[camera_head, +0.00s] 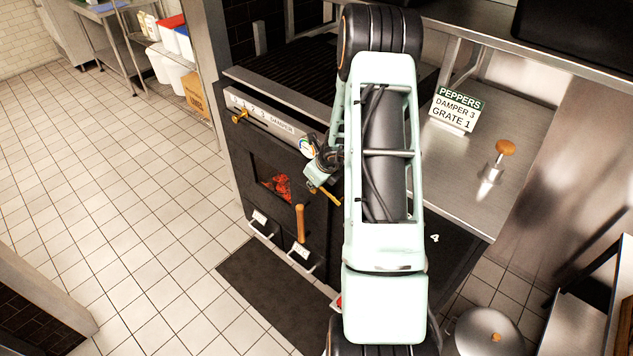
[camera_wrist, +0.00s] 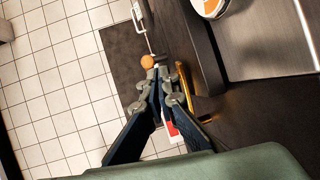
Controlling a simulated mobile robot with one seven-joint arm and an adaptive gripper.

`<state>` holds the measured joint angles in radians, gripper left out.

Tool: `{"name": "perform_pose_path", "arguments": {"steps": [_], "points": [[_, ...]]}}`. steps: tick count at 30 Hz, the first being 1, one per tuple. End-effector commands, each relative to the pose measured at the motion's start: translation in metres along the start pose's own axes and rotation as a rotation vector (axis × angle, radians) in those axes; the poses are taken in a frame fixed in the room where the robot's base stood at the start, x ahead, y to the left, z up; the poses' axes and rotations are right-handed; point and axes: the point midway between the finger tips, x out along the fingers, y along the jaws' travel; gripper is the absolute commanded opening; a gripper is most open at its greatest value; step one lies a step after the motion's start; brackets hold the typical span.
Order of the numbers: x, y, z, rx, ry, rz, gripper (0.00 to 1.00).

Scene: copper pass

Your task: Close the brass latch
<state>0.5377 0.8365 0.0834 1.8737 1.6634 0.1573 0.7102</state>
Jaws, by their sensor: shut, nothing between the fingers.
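The brass latch (camera_head: 329,196) is a short bar on the right side of the black oven door (camera_head: 262,205), partly hidden by my arm. In the wrist view the latch (camera_wrist: 186,85) is a curved gold bar just right of my fingertips. My gripper (camera_head: 314,186) is shut and empty beside the latch; it also shows in the wrist view (camera_wrist: 161,84). I cannot tell whether the fingers touch the latch. The door's wooden handle (camera_head: 300,223) hangs upright below and left of the gripper, and its round end (camera_wrist: 148,62) shows in the wrist view.
Glowing coals show in the door window (camera_head: 275,186). A damper strip with a brass knob (camera_head: 240,116) runs above the door. Drawer handles (camera_head: 302,252) stick out below. A steel counter (camera_head: 480,150) with a PEPPERS sign (camera_head: 457,108) stands right. The tiled floor (camera_head: 120,190) at left is clear.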

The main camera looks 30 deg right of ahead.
Motion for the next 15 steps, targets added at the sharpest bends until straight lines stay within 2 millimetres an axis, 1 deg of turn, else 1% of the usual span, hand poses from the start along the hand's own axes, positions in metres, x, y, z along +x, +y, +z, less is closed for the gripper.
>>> {"name": "perform_pose_path", "arguments": {"steps": [1, 6, 15], "points": [[0.007, 0.002, 0.000, -0.001, 0.000, 0.000, 0.00], [0.018, 0.003, 0.002, -0.001, 0.000, 0.000, 0.00], [0.030, 0.005, 0.004, -0.001, -0.001, 0.000, 0.00]]}}
